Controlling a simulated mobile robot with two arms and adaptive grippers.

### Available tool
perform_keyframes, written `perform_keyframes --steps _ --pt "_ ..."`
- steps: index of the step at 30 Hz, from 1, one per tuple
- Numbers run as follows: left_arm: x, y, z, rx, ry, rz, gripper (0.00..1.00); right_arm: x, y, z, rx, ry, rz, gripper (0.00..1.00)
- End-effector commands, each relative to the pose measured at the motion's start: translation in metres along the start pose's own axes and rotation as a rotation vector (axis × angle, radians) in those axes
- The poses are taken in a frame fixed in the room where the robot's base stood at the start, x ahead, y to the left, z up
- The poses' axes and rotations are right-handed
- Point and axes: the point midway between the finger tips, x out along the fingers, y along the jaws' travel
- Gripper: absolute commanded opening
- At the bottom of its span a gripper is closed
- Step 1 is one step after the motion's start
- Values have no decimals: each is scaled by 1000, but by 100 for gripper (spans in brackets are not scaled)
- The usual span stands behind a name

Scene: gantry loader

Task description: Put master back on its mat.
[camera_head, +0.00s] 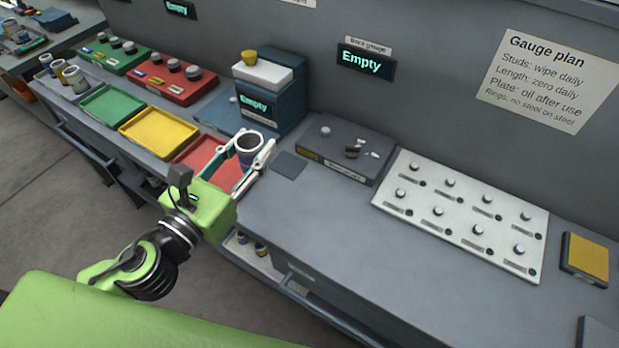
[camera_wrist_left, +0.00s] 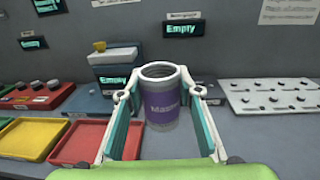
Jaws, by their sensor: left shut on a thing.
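The master is a grey open-topped hollow cylinder (camera_head: 249,157) with a purple band. In the left wrist view the band on the master (camera_wrist_left: 163,109) reads "Master". My left gripper (camera_head: 254,146) is shut on it, one finger on each side, and the cylinder looks upright. In the head view it shows over the bench edge by the red tray; its height above the bench is hard to tell. A small dark square mat (camera_head: 289,165) lies bare on the bench, just right of the gripper. In the left wrist view I cannot make out the mat. My right gripper is not in view.
A blue gauge stand (camera_head: 270,100) with an "Empty" display stands behind the master. A dark grey block (camera_head: 345,150) with small parts sits right of the mat. Red (camera_head: 205,152), yellow (camera_head: 158,131) and green trays lie left. A white stud plate (camera_head: 460,213) is farther right. The front bench is clear.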

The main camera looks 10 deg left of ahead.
Motion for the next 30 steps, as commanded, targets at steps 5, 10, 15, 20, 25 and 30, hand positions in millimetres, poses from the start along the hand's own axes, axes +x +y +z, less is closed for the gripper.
perform_keyframes --steps 5,10,15,20,25,30 --pt "11 2 -7 3 -11 0 0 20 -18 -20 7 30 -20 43" --pt "32 5 -15 2 -9 2 0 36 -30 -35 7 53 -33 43" --pt "65 9 -24 -2 -6 5 0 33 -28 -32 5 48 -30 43" --pt "100 12 -51 -4 -2 4 0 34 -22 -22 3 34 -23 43" --pt "123 14 -80 -2 -2 2 0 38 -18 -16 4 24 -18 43" --pt "133 16 -91 1 -4 2 0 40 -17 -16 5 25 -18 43"
